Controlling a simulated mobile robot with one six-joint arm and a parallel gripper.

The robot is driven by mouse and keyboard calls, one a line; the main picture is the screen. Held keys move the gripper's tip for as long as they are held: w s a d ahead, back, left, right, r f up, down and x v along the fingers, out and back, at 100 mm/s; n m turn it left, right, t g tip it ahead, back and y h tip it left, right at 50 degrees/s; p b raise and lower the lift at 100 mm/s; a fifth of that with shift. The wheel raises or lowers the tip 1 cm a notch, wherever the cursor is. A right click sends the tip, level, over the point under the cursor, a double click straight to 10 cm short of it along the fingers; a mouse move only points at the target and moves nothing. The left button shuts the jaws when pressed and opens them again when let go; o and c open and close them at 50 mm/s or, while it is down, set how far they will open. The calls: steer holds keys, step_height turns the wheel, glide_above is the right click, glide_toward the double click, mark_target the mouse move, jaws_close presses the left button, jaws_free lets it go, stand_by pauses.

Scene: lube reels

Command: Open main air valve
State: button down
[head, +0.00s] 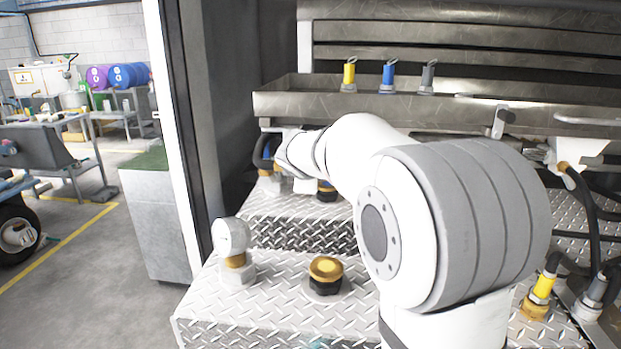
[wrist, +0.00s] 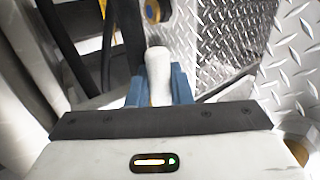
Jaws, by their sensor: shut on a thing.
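In the wrist view, my gripper (wrist: 158,82) has its two blue fingers closed on a pale, rounded, rod-like valve handle (wrist: 158,58). The handle's rounded end sticks out beyond the fingers, and the rest of it is hidden by the fingers and gripper body. In the head view, my arm reaches over the tread-plate step toward the corner below the metal trough. There the fingers and the valve are mostly hidden behind my arm, so I cannot tell the valve's position.
A pressure gauge (head: 232,240) and a brass-topped fitting (head: 326,272) stand on the near tread-plate step (head: 275,300). The metal trough (head: 400,104) holds yellow, blue and grey nozzles above. Dark hoses (wrist: 70,45) run close left of the fingers. Open floor lies left.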

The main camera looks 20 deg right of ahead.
steer(key=shift+r, duration=0.15)
steer(key=c, duration=1.4)
jaws_free()
steer(key=shift+o, duration=0.2)
steer(key=v, duration=0.7)
steer(key=shift+s+a, duration=0.15)
steer(key=shift+s, duration=0.1)
steer(key=shift+r, duration=0.1)
steer(key=s+a+f+m+g+y+p, duration=0.1)
steer(key=s+f+m+g+p, duration=0.1)
steer(key=s, duration=0.8)
steer(key=s+a+f+m+g+y+p, duration=0.1)
steer(key=s+f+m, duration=0.4)
steer(key=s, duration=0.5)
steer(key=s+a+f+m+g+y+p, duration=0.1)
steer(key=s+f+m+g+y+p, duration=0.1)
steer(key=s, duration=0.8)
steer(key=f+m+g+p, duration=0.1)
steer(key=m+g+p, duration=0.1)
steer(key=m+p, duration=0.1)
steer(key=shift+f+m+g+p, duration=0.3)
steer(key=shift+f+m+g, duration=0.1)
steer(key=shift+m, duration=0.4)
